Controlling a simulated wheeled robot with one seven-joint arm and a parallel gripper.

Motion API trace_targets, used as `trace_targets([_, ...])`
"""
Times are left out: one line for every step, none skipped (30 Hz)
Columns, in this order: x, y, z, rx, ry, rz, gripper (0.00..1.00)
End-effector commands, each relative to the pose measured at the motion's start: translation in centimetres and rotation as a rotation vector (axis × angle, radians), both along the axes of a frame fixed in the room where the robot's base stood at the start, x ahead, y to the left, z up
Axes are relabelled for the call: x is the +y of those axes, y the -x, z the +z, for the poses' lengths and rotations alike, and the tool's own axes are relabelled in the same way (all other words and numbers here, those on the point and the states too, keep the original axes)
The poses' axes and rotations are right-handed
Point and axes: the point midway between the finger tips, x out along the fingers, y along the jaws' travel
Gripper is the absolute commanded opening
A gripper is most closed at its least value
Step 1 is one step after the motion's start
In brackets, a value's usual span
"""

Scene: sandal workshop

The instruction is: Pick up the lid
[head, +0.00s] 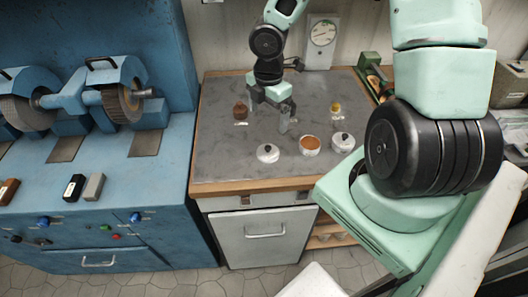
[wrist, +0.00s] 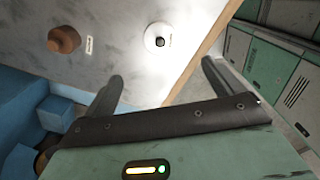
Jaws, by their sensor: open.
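A white round lid (head: 268,153) with a dark knob lies on the grey worktop, near its front edge. In the wrist view, a white round thing with a dark knob (wrist: 151,37) looks like this same lid. A second white round thing with a dark knob (head: 342,142) stands further right; I cannot tell whether it is a lid alone or a lidded pot. Between them is an open white pot (head: 309,151) with orange-brown contents. My gripper (head: 272,112) is open and empty above the worktop, behind the lid in the head view; its spread fingers also show in the wrist view (wrist: 162,70).
A brown knob-like thing (head: 240,109) with a small label and a yellow one (head: 336,107) stand further back. A blue grinding machine (head: 90,170) borders the worktop (head: 222,160) on the left. A white dial scale (head: 321,40) stands behind. The left front worktop is clear.

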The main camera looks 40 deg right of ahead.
Motion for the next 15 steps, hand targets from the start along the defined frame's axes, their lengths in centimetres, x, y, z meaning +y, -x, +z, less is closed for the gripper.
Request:
trace_targets([0.2, 0.1, -1.5, 0.004, -0.002, 0.003, 0.93])
trace_targets([0.2, 0.1, -2.2, 0.004, -0.002, 0.005, 0.93])
trace_targets([0.1, 0.1, -3.0, 0.004, -0.002, 0.005, 0.93])
trace_targets([0.2, 0.1, -3.6, 0.003, -0.002, 0.003, 0.93])
trace_targets([0.2, 0.1, -4.3, 0.005, -0.001, 0.004, 0.93])
trace_targets([0.2, 0.1, -5.1, 0.003, -0.002, 0.004, 0.93])
trace_targets([0.1, 0.0, -5.7, 0.003, -0.001, 0.003, 0.93])
trace_targets([0.1, 0.1, -6.2, 0.003, -0.001, 0.002, 0.93])
trace_targets([0.1, 0.1, -6.9, 0.003, -0.001, 0.003, 0.93])
trace_targets([0.1, 0.0, -7.3, 0.001, -0.001, 0.002, 0.93])
trace_targets([0.1, 0.0, -7.6, 0.001, -0.001, 0.002, 0.93])
trace_targets([0.1, 0.0, -8.0, 0.002, 0.0, 0.001, 0.93])
trace_targets([0.1, 0.0, -8.3, 0.001, 0.0, 0.001, 0.93])
trace_targets([0.1, 0.0, -8.4, 0.001, 0.0, 0.0, 0.93])
trace_targets([0.1, 0.0, -8.6, 0.0, -0.001, 0.0, 0.93])
